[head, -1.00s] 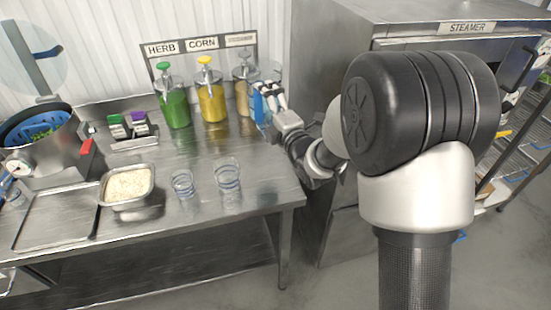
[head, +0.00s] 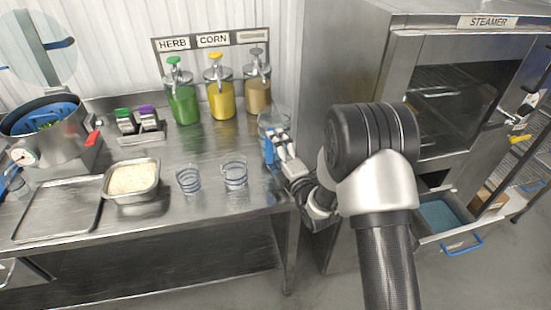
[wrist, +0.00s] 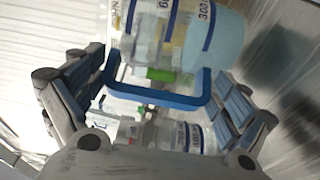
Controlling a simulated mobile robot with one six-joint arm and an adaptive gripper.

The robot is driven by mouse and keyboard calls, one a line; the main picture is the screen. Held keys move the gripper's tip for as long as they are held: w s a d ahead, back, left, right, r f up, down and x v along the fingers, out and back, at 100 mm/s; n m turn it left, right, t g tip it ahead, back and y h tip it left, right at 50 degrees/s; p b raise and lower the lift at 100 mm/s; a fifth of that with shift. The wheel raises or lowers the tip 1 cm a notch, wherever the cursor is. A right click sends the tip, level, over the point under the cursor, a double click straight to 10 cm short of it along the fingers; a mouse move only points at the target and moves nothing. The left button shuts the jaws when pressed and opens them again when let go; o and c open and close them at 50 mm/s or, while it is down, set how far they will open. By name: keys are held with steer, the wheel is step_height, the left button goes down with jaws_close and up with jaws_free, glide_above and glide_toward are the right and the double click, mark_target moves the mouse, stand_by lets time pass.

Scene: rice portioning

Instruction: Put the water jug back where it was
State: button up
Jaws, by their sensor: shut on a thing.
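The water jug (head: 271,121) is clear with a blue handle and stands at the right end of the steel counter, right of the tan dispenser. I cannot tell whether its base touches the counter. My gripper (head: 275,150) is shut on the jug's handle from the front right. In the wrist view, the blue handle (wrist: 155,99) lies between the two fingers of my gripper (wrist: 160,92), and the jug's clear wall with blue markings (wrist: 165,35) is behind it. My gripper hides part of the jug in the head view.
Green (head: 183,104), yellow (head: 221,100) and tan (head: 257,96) pump dispensers stand left of the jug. Two clear cups (head: 188,181) (head: 234,174) and a rice pan (head: 131,196) are nearer the front. The steamer (head: 370,60) rises close on the right.

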steer(key=shift+f, duration=1.15)
steer(key=shift+f+b, duration=0.25)
steer(key=shift+b, duration=0.25)
steer(key=o, duration=1.8)
steer(key=shift+c, duration=0.2)
steer(key=shift+r, duration=0.1)
